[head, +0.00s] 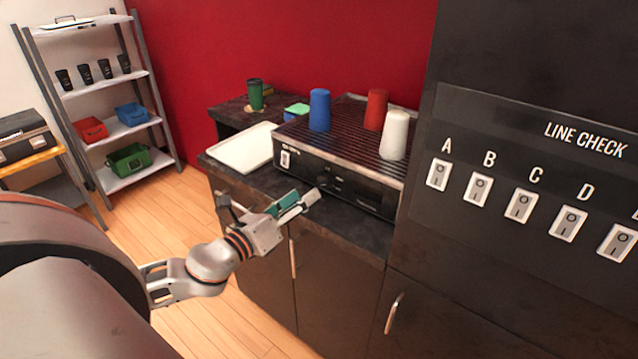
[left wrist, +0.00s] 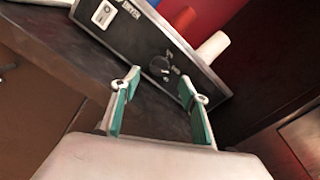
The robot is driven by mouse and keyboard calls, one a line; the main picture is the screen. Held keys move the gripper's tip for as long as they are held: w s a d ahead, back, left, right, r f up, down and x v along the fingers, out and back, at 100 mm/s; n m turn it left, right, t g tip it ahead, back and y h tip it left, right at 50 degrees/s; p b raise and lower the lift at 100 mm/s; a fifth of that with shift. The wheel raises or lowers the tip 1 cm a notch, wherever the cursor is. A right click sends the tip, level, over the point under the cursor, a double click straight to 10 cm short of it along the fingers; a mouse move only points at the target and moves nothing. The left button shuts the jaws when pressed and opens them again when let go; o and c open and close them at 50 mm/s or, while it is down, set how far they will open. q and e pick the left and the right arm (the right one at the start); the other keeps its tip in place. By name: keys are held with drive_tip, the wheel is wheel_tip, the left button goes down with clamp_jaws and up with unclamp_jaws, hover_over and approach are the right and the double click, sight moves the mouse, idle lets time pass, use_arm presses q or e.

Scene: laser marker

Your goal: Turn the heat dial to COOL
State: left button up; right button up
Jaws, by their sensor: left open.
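The heat dial (head: 325,180) is a dark round knob on the front panel of a low black machine (head: 360,192). It also shows in the left wrist view (left wrist: 161,67), just beyond the fingertips; its label and pointer are too small to read. My left gripper (head: 303,197) is open and empty in front of the panel, its teal-padded fingers pointing at the dial. In the left wrist view the gripper (left wrist: 158,86) has the dial roughly between its fingertips, apparently short of touching. My right gripper is not in view.
Blue (head: 320,110), red (head: 376,109) and white (head: 394,135) cups stand upside down on the machine's ribbed top. A white rocker switch (head: 285,159) sits at the panel's left. A white tray (head: 244,148) lies left of it. A dark LINE CHECK switch panel (head: 530,150) rises at right.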

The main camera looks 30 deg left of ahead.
sight(319, 184)
use_arm(q)
drive_tip(key=shift+w+d+f+p, duration=0.1)
drive_tip(key=shift+w+d+p, duration=0.1)
drive_tip(key=shift+w, duration=1.6)
drive_tip(key=shift+w+d+p, duration=0.15)
drive_tip(key=shift+w, duration=1.6)
drive_tip(key=shift+c, duration=0.3)
drive_tip(key=c, duration=1)
